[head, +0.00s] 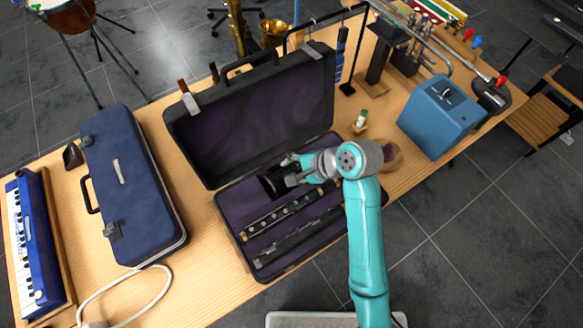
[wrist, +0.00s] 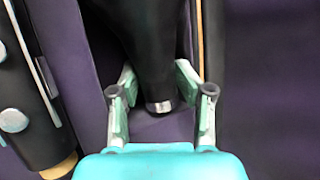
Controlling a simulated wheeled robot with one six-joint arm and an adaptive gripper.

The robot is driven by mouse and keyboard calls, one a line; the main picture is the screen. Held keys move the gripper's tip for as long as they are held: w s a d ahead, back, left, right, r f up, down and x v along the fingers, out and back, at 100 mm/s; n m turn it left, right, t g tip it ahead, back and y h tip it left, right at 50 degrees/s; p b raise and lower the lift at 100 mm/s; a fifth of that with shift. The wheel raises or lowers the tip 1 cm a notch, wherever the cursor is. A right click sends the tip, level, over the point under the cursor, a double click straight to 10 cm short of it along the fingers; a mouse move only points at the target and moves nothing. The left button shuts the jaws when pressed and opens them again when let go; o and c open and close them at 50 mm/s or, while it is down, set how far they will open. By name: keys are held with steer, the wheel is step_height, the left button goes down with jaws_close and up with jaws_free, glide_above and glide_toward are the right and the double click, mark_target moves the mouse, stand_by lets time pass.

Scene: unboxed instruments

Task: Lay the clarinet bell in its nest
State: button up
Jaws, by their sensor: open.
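The clarinet bell (head: 272,183) is black and lies in the back part of the open clarinet case (head: 222,203), over its purple lining. In the wrist view the bell (wrist: 147,45) narrows toward a silver ring at its near end. My gripper (head: 290,171) is open at the right end of the bell. In the wrist view its two fingers (wrist: 160,98) stand on either side of the narrow end, with gaps visible. The gripper hides part of the bell in the head view, and I cannot tell how deep it sits.
Clarinet joints (head: 283,217) lie in the case in front of the bell. The raised lid (head: 250,110) stands behind. A closed blue case (head: 130,185) is at the left, a blue box (head: 440,115) at the right. A small bottle (head: 360,120) stands behind my arm.

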steer(key=v, duration=1.2)
steer(key=shift+f, duration=0.1)
stand_by(0.4)
